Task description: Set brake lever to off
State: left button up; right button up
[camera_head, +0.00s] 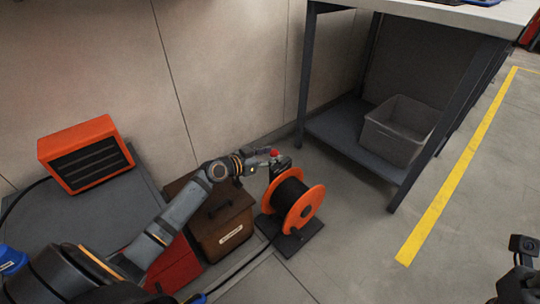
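A cable reel with orange flanges (312,208) and a black wound core stands on a dark base plate on the floor. A small red knob (274,153), apparently the brake lever's end, shows above the reel's upper left. My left gripper (272,161) is at the knob, just above the reel. The fingers are small and overlap the knob, so I cannot tell whether they are open, shut or touching it. The rest of the lever is hidden. A dark part of my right arm (523,250) shows at the lower right edge, far from the reel.
A brown box (225,238) with a handle and label stands left of the reel, beside a red box (175,268). An orange heater-like unit (85,153) is farther left. A workbench (398,192) with a grey bin (398,130) is at right. Floor right of the reel is clear.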

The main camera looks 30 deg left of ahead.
pick_arm(q)
jog(key=shift+s, duration=0.1)
jog(key=v, duration=0.7)
jog(key=shift+s, duration=0.2)
jog(key=shift+r, duration=0.1)
dwell(0.4)
